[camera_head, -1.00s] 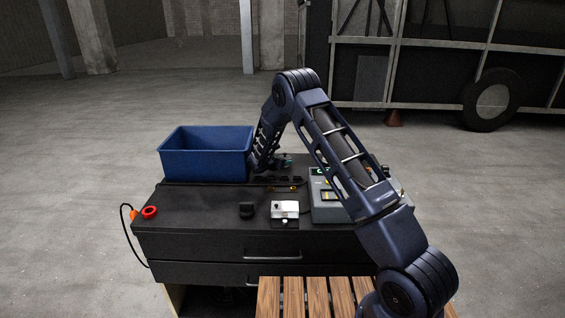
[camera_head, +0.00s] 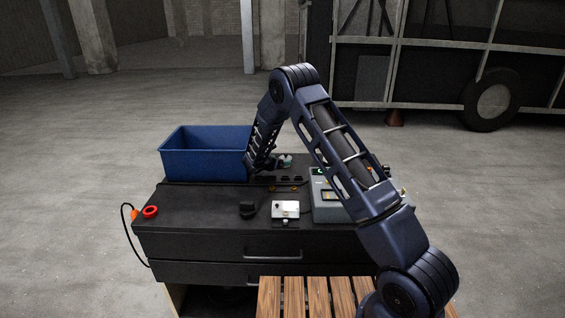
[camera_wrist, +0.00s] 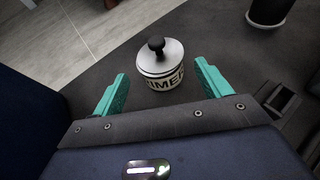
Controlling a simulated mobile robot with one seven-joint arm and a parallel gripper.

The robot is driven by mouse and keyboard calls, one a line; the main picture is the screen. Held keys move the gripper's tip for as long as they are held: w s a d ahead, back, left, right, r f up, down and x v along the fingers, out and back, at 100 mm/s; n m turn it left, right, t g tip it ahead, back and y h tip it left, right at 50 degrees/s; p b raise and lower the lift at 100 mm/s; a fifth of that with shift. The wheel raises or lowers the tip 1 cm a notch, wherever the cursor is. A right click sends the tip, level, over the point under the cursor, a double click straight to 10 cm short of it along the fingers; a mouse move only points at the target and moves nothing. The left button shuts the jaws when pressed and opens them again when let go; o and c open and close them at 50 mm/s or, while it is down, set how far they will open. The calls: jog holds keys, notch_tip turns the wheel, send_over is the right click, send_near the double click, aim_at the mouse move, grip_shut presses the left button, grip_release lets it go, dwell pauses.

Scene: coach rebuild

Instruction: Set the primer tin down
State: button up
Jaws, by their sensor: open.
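The primer tin (camera_wrist: 162,81) is a small pale can with dark lettering, a silvery lid and a black knob. In the wrist view it stands upright on a dark top, with a gap on both sides between it and the teal fingers. My gripper (camera_wrist: 161,72) is open, its fingertips to either side of the tin. In the head view my forearm comes down beside the blue bin, and a small pale and teal patch shows beyond it; I cannot tell which part is the tin.
The blue bin (camera_head: 205,163) stands at the back left of the black cabinet top (camera_head: 190,205). A white box (camera_head: 285,209), a small black object (camera_head: 248,209), a grey case (camera_head: 328,208) and a red ring (camera_head: 150,212) lie nearer. A dark round object (camera_wrist: 268,12) stands at the wrist view's upper right.

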jog(key=shift+v, duration=1.95)
jog(key=s+d+r+m+g, duration=0.4)
jog(key=s+d+r+m, duration=0.5)
jog(key=d+r, duration=0.45)
jog(key=s+d+r+m+g, duration=0.3)
jog(key=s+d+r+m, duration=0.4)
jog(key=s+d+r, duration=0.6)
jog(key=s+d+r+m+g+y, duration=0.1)
jog(key=s+d+r+m+y, duration=0.2)
jog(key=s, duration=0.4)
jog(key=s+d+r+m+y, duration=0.1)
jog(key=s+d+r+m, duration=0.1)
jog(key=s+d+m, duration=0.4)
jog(key=s+a+m+t+y, duration=0.1)
jog(key=s+a+m+y, duration=0.1)
jog(key=s, duration=1.4)
jog(key=shift+f+m+y, duration=0.35)
jog(key=shift+m+y, duration=0.45)
jog(key=shift+m, duration=0.3)
jog(key=shift+s, duration=0.1)
